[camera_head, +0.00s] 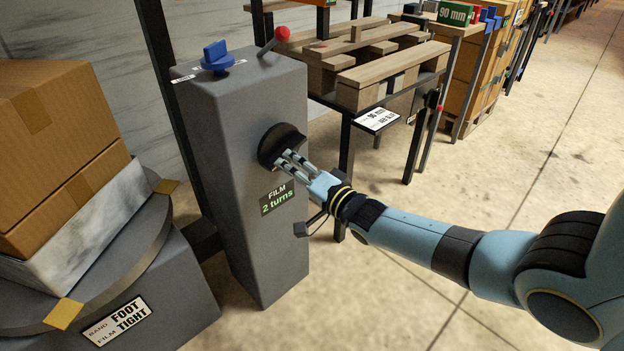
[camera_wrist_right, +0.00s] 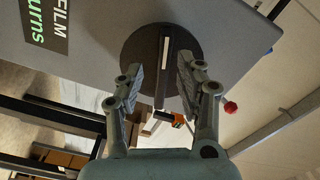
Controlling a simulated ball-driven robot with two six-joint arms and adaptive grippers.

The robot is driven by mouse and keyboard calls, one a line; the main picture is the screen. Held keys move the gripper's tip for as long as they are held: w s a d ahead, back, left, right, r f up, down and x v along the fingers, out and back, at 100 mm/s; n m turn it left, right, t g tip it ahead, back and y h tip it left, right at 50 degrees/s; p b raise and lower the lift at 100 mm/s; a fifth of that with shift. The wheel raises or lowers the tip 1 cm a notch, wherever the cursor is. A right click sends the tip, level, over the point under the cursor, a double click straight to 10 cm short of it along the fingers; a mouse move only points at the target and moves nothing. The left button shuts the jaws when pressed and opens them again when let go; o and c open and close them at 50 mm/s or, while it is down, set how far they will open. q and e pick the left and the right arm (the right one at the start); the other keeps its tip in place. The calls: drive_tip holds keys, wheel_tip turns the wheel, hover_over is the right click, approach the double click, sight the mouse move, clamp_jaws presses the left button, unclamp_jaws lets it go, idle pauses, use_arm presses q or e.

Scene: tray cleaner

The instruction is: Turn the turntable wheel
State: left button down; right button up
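The black round wheel (camera_head: 276,142) is on the side of a grey control pillar (camera_head: 245,120). In the right wrist view the wheel (camera_wrist_right: 137,52) has a raised bar across its middle with a white line on it. My right gripper (camera_head: 287,160) is at the wheel. In the right wrist view its two fingers (camera_wrist_right: 160,76) are spread, one on each side of the bar, with gaps between; I cannot tell whether the tips touch the wheel's face. A sign (camera_head: 277,198) below the wheel reads "FILM 2 turns". My left gripper is not in view.
A turntable (camera_head: 130,275) with stacked cardboard boxes (camera_head: 65,120) stands at the left. A blue knob (camera_head: 217,56) and a red-tipped lever (camera_head: 281,34) are on the pillar's top. A rack with wooden pallets (camera_head: 375,75) stands behind. The floor at right is clear.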

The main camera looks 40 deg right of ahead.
drive_tip(key=s, duration=0.9)
drive_tip(key=shift+d, duration=0.35)
drive_tip(key=shift+w, duration=0.1)
